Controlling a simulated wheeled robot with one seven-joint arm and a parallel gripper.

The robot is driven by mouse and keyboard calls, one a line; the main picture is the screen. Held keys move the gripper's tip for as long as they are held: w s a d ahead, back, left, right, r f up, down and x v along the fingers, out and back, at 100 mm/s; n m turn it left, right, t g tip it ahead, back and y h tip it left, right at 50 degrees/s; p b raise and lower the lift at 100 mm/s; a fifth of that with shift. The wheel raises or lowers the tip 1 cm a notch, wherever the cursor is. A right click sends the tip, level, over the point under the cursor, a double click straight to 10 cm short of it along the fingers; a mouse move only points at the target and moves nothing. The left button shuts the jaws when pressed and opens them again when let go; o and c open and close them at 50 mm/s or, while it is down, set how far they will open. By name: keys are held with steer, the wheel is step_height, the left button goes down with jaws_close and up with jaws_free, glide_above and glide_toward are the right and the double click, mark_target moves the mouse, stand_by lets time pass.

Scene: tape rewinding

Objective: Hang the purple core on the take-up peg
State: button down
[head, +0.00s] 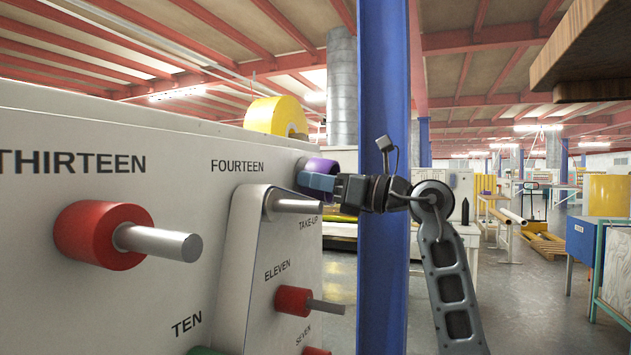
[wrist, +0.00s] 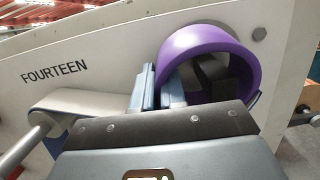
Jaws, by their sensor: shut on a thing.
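The purple core (head: 315,163) is at the panel's right side, right of the FOURTEEN label, and shows as a wide ring in the wrist view (wrist: 187,46). My gripper (head: 319,183) is shut on its wall, with blue-grey fingers at the ring's left side in the wrist view (wrist: 158,88). A dark shape shows inside the ring; I cannot tell whether a peg is in there. The bare metal take-up peg (head: 297,206) sticks out of a raised light arm above the TAKE-UP label, below and left of the core. It also shows at lower left in the wrist view (wrist: 22,150).
A red core (head: 95,235) sits on the THIRTEEN peg (head: 160,241) and another (head: 291,300) on the ELEVEN peg. A green core (head: 205,351) shows at the bottom edge. A blue column (head: 384,90) stands behind my arm. A yellow roll (head: 275,116) shows above the panel.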

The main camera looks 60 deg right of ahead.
steer(key=shift+d+f+b, duration=0.25)
steer(key=shift+f+b, duration=0.35)
steer(key=shift+f, duration=0.35)
steer(key=c, duration=1.1)
jaws_free()
steer(key=b+v, duration=0.1)
steer(key=v, duration=0.6)
steer(key=shift+s+f, duration=0.1)
steer(key=shift+s, duration=0.25)
